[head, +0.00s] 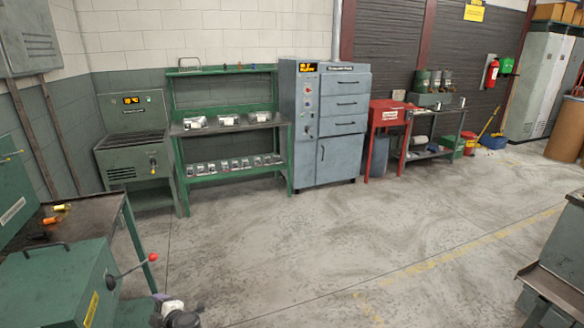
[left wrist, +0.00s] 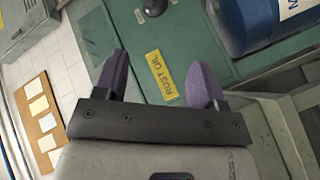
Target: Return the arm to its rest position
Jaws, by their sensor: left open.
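My left gripper shows at the bottom edge of the head view (head: 161,298), beside the right side of a green machine box (head: 60,285). Only a small part of it and its wrist is in the picture there. In the left wrist view, its two purple fingers (left wrist: 160,78) are spread wide with nothing between them. Behind the fingers is a green surface with a yellow "RUST OIL" label (left wrist: 173,75). My right gripper is in neither view.
A red-knobbed lever (head: 153,257) sticks out from the green box near my left gripper. A blue cylinder (left wrist: 262,22) is at the upper right of the wrist view. A green shelf bench (head: 230,125) and blue-grey cabinet (head: 330,125) stand along the wall. The middle floor is clear.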

